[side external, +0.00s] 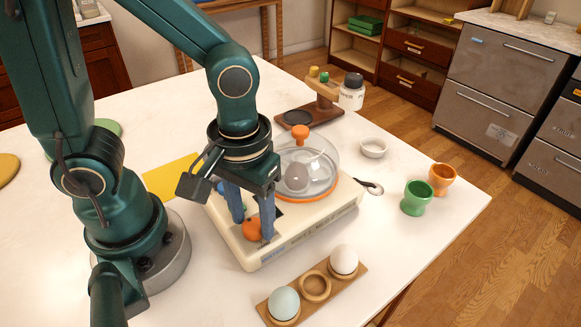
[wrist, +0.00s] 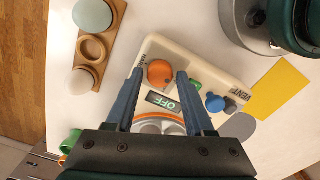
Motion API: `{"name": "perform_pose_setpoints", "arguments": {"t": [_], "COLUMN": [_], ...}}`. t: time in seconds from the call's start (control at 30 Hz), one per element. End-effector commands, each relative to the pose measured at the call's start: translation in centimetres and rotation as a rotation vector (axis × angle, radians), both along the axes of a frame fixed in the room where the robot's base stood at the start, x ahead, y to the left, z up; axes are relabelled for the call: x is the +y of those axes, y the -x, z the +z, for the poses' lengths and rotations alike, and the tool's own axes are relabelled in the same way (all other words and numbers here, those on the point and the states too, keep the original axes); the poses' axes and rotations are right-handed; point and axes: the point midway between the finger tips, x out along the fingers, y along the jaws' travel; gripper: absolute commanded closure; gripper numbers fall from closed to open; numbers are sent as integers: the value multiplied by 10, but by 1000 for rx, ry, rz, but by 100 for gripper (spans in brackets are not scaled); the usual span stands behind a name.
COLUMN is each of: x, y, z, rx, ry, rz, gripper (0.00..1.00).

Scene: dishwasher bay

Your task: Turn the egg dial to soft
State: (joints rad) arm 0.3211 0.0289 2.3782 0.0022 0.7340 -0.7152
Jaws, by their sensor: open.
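The cream egg cooker (side external: 300,235) stands on the white counter with a clear domed lid (side external: 318,160) and an orange lid knob (side external: 295,133). A pale egg shape (side external: 297,178) shows under the dome. The orange egg dial (side external: 251,229) is on the cooker's top near its front corner; it also shows in the wrist view (wrist: 159,72). My gripper (wrist: 160,77) is open, with one finger on each side of the dial. I cannot tell whether the fingers touch it. A small display (wrist: 163,101) beside the dial reads OFF. The dial's pointer is too small to make out.
A wooden egg holder (side external: 315,288) with two eggs and one empty cup lies in front of the cooker. Green (side external: 416,198) and orange (side external: 443,179) cups stand to the right. A blue knob (wrist: 214,103) sits near the VENT label. A yellow sheet (side external: 172,177) lies behind.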

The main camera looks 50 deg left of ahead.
Motion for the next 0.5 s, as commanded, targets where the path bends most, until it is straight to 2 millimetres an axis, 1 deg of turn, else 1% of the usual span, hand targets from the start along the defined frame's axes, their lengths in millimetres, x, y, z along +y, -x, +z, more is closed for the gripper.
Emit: {"name": "perform_pose_setpoints", "arguments": {"t": [0.1, 0.33, 0.37, 0.4, 0.47, 0.5], "x": [0, 0, 0, 0, 0, 0], "y": [0, 0, 0, 0, 0, 0], "z": [-4, -4, -4, -4, -4, -4], "rx": [0, -1, -1, -1, -1, -1], "ry": [0, 1, 1, 1, 1, 1], "rz": [0, 0, 0, 0, 0, 0], "gripper": [47, 47, 54, 70, 93, 100]}}
